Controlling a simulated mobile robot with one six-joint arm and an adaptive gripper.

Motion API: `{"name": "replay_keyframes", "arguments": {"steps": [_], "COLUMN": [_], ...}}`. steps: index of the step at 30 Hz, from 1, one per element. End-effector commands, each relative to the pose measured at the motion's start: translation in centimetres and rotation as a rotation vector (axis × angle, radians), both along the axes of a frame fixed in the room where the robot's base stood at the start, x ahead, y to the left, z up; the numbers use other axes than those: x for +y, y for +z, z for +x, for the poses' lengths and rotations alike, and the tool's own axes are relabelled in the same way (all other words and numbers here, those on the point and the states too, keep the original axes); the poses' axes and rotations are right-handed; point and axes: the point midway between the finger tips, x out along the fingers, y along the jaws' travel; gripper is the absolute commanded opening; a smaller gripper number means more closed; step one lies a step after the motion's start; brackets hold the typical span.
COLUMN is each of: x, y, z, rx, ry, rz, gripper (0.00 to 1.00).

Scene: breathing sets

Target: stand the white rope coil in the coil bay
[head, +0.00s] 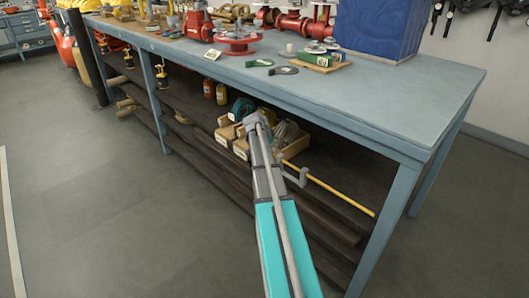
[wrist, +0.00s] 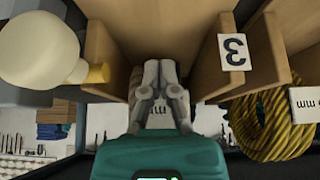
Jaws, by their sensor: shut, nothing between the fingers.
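My gripper (wrist: 160,68) is shut and empty in the wrist view, pointing in among upright wooden dividers (wrist: 206,50). In the head view my gripper (head: 256,120) is at the lower shelf, in front of wooden boxes. A greyish coil-like thing (head: 287,132) sits by the wooden tray (head: 297,147) in the head view, partly hidden by my arm.
A yellow rope coil (wrist: 272,125) with a white label is right in the wrist view. A white rounded thing with a yellow end (wrist: 45,50) is left. The blue-grey workbench (head: 405,103) overhangs the shelf. A yellow rod (head: 330,187) lies right of my arm. Floor (head: 90,200) is clear at left.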

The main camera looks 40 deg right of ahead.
Motion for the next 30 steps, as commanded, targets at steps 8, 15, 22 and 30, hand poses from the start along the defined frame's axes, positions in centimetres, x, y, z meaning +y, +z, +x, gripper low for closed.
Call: {"name": "replay_keyframes", "arguments": {"steps": [8,15,22,30], "x": [-1.1,-1.0,0.1,3.3], "y": [0.0,0.0,0.0,0.2], "z": [0.0,0.0,-0.1,-0.3], "rx": [0.000,0.001,0.000,0.000], "ry": [0.001,0.001,0.001,0.002], "rz": [-0.001,0.000,0.000,-0.001], "gripper": [0.00,0.00,0.00,0.00]}}
